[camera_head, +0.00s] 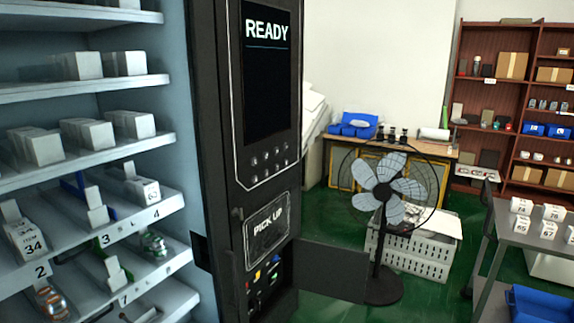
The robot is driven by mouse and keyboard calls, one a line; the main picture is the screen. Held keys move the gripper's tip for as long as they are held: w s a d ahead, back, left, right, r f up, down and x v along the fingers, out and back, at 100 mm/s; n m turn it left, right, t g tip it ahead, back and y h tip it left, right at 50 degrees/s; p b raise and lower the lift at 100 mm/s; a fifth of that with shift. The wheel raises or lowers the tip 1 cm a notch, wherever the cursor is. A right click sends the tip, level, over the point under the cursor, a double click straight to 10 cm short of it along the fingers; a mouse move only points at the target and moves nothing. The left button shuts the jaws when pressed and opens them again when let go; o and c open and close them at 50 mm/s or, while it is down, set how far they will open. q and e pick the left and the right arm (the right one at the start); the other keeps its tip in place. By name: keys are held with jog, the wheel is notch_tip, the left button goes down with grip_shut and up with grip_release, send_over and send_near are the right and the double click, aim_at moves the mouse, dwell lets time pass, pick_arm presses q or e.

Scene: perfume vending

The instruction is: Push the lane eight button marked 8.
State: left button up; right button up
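A dark vending machine panel (222,80) stands left of centre, with a screen (266,95) that reads READY. Below the screen is a group of small round buttons (265,153) in two rows. Their marks are too small to read, so I cannot tell which one is 8. Below them is a plate (266,229) marked PICK UP. To the left, open shelves (85,88) hold white boxes and other goods in lanes, with 2, 3, 4 and 7 legible on lane labels. Neither of my grippers is in view.
A dark flap (332,270) sticks out to the right, low on the machine. A standing fan (388,190) is right of it, before a grey crate (425,255). A grey table (515,238) with white boxes stands at right. Green floor (330,212) shows between them.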

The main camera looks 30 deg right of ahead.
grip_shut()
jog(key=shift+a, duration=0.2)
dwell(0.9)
